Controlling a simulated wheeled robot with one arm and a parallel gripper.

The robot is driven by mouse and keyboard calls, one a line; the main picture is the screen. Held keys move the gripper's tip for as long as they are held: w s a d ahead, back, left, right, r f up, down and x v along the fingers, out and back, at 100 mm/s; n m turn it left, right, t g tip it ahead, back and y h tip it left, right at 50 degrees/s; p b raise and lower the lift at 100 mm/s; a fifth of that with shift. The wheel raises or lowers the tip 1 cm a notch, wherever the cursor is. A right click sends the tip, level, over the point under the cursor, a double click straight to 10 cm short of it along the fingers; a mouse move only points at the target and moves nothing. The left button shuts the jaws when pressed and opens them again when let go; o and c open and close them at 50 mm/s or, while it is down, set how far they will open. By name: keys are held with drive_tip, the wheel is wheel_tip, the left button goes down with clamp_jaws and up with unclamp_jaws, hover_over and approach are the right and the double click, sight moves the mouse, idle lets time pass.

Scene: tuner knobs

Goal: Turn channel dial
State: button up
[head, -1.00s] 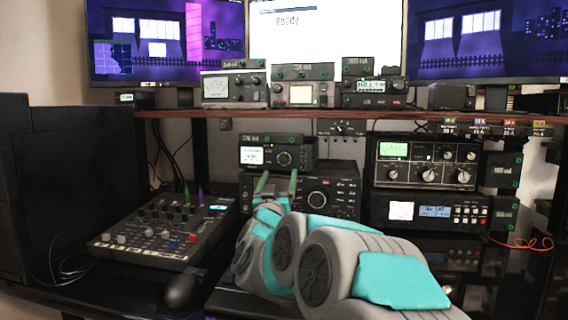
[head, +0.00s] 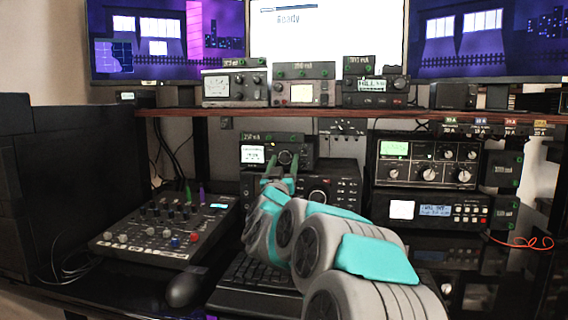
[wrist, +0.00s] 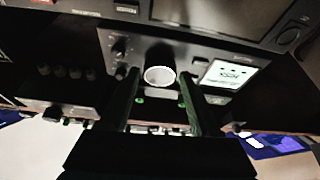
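A small black radio (head: 250,140) with a white display stands on a larger black radio at the middle of the desk. Its round dial (head: 285,158) is right of the display, partly behind my fingers in the head view. In the wrist view, which is upside down, the dial (wrist: 160,76) is a bright-faced round knob. My gripper (head: 279,170) is open in front of this radio. In the wrist view the two green fingers of my gripper (wrist: 159,78) lie on either side of the dial, with gaps beside it. Whether a finger touches it I cannot tell.
The larger radio (head: 345,190) has its own big knob below. A mixer (head: 165,232) is at the left, a mouse (head: 186,288) and a keyboard (head: 250,272) in front. More radios (head: 425,160) stand at the right. A shelf (head: 320,112) with devices runs above.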

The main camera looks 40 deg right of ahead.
clamp_jaws()
drive_tip(key=shift+m+h, duration=0.3)
drive_tip(key=shift+m, duration=0.1)
drive_tip(key=m+g, duration=0.1)
drive_tip(key=m, duration=0.1)
drive_tip(key=m+g+h, duration=0.1)
drive_tip(key=m, duration=0.2)
drive_tip(key=shift+w+a+g+h+p, duration=0.2)
drive_tip(key=shift+g+h+p, duration=0.1)
drive_tip(key=m+g, duration=0.1)
drive_tip(key=m, duration=0.2)
drive_tip(key=m+g, duration=0.2)
drive_tip(key=m, duration=0.1)
drive_tip(key=shift+w+a+m+h+p, duration=0.1)
drive_tip(key=shift+m+h+p, duration=0.2)
drive_tip(key=shift+m+p, duration=0.1)
drive_tip(key=m, duration=0.1)
drive_tip(key=m+g, duration=0.1)
drive_tip(key=m, duration=0.1)
drive_tip(key=m+g, duration=0.1)
drive_tip(key=m, duration=0.1)
drive_tip(key=shift+r, duration=0.25)
drive_tip(key=shift+m+g+y+p, duration=0.5)
drive_tip(key=shift+m+g, duration=0.2)
drive_tip(key=shift+m, duration=0.9)
